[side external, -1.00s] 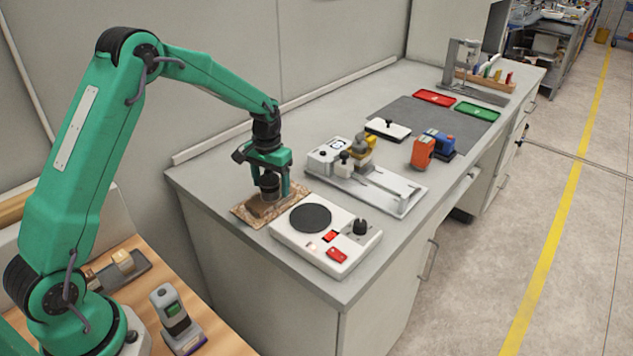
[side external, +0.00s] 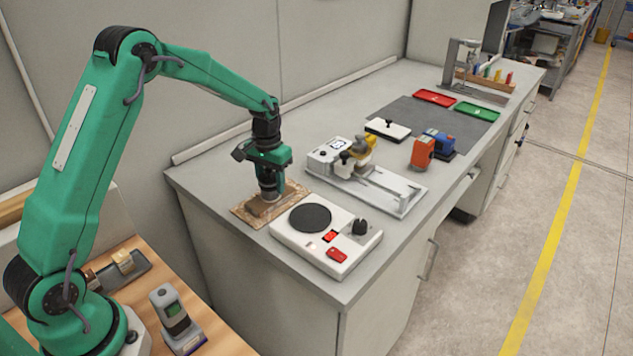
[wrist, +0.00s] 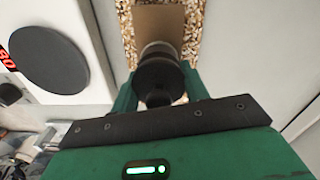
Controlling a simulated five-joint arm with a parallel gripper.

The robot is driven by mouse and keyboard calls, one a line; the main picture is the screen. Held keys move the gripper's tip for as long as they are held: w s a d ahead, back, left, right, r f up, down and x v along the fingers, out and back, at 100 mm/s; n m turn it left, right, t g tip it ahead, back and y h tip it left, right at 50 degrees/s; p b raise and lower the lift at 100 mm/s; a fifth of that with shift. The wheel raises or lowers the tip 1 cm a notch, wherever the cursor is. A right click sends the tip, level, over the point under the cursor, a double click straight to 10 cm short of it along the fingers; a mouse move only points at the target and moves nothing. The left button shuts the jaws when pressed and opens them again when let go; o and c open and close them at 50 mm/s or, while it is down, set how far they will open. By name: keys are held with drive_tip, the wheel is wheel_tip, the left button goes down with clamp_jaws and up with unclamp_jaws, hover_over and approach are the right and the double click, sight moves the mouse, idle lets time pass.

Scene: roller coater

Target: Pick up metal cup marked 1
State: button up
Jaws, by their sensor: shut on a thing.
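The metal cup (wrist: 158,50) is a small round vessel with a silvery rim or side and a dark top. In the wrist view it sits between the two green fingers of my gripper (wrist: 160,92), which is shut on it. In the side view my gripper (side external: 270,188) points down over a speckled brown mat (side external: 292,190), and the cup (side external: 271,198) shows only as a small grey part below the fingers. The mark on the cup cannot be read. I cannot tell whether the cup touches the surface beneath it.
A brown block or plate (wrist: 160,20) lies on the mat beside the cup. A white hotplate (side external: 290,245) with a dark disc and a knob stands close on the right. A white fixture (side external: 400,195) stands farther right. The wall is behind; the bench's left edge is near.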

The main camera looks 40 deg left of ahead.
drive_tip(key=r, duration=0.4)
drive_tip(key=shift+d, duration=0.3)
drive_tip(key=s+d+r, duration=0.4)
drive_tip(key=d+r, duration=0.2)
drive_tip(key=d, duration=0.4)
drive_tip(key=shift+d+r, duration=0.15)
drive_tip(key=shift+r, duration=0.15)
drive_tip(key=shift+s+d, duration=0.1)
